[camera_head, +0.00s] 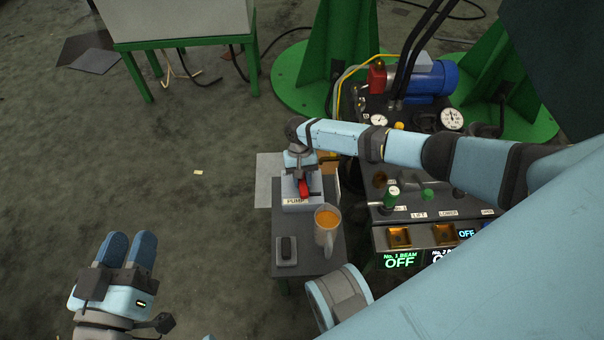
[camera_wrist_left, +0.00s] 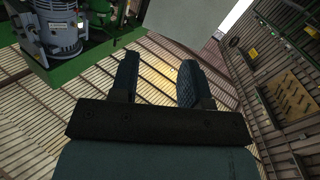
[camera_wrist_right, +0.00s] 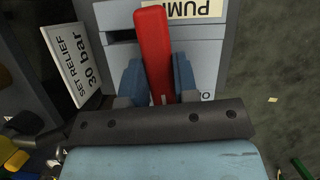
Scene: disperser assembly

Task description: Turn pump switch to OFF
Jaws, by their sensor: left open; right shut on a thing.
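The pump switch is a grey box (camera_head: 301,205) labelled PUMP on a small dark table, with a red lever (camera_head: 304,189). In the right wrist view the red lever (camera_wrist_right: 153,50) stands between the two blue fingers of my right gripper (camera_wrist_right: 158,80), which is shut on it. The grey box face (camera_wrist_right: 203,60) and its upside-down PUMP label show behind. In the head view my right gripper (camera_head: 300,170) comes down over the box from behind, partly hiding the lever. My left gripper (camera_head: 128,250) is open and empty, away at the lower left; it also shows in the left wrist view (camera_wrist_left: 158,80).
A control panel (camera_head: 430,205) with gauges, indicators and a blue motor (camera_head: 432,82) is to the right. A sign reading SET RELIEF 30 bar (camera_wrist_right: 75,65) stands beside the box.

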